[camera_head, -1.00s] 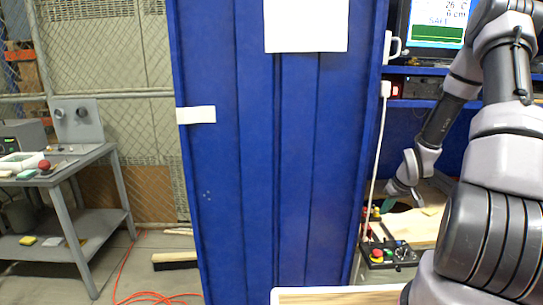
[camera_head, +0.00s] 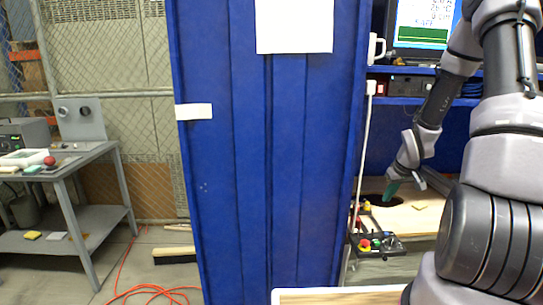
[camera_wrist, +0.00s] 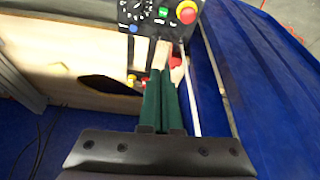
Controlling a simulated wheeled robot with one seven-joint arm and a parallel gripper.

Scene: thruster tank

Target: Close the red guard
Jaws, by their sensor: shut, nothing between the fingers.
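A dark control box (camera_head: 376,244) with coloured buttons sits low on the right, just past the blue door's edge. It also shows at the top of the wrist view (camera_wrist: 150,12), with a dial and a red mushroom button (camera_wrist: 187,12). A small red part (camera_wrist: 175,62), possibly the red guard, shows right by the fingertips; whether it is open and whether they touch it I cannot tell. In the head view a red part (camera_head: 356,217) stands behind the box. My gripper (camera_wrist: 167,55) has green fingers, shut and empty.
A tall blue door (camera_head: 270,170) fills the middle, close to my arm's left side. A wooden board (camera_head: 415,218) with a dark round hole lies beside the box. A white cable (camera_head: 364,150) hangs along the door's edge. A grey workbench (camera_head: 75,165) stands at left.

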